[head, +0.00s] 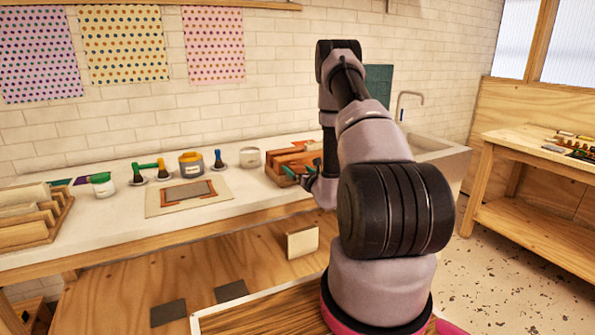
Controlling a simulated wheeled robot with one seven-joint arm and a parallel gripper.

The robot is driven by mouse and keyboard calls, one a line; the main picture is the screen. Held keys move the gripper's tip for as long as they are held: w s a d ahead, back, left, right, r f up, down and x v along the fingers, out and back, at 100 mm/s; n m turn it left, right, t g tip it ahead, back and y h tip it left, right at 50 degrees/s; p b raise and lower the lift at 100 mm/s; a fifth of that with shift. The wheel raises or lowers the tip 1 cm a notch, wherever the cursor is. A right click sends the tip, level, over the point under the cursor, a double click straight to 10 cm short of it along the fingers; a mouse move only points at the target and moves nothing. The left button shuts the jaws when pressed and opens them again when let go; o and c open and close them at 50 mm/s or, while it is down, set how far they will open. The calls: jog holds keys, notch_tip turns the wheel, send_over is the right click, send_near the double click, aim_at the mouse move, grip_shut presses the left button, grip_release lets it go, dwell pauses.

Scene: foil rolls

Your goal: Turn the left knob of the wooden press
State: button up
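A reddish-brown wooden piece (290,156), which looks like the press, stands on the white counter at centre, in front of the tiled wall. My arm reaches over its right side and hides part of it. My gripper (297,177) is at the front of this wooden piece, close to the counter's front edge. It is small and partly covered by my arm, with a teal part near its tips. I cannot tell whether it touches the press or is open. I cannot make out the left knob.
Left of the press are a white pot (250,158), a yellow-topped jar (191,164) and a framed board (188,194) on the counter (115,235). A wooden rack (32,222) stands at far left. A sink (432,150) is behind my arm; a wooden table (520,150) is at right.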

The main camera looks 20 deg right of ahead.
jog(key=s, duration=1)
jog(key=shift+s+d, duration=0.2)
jog(key=shift+s, duration=0.2)
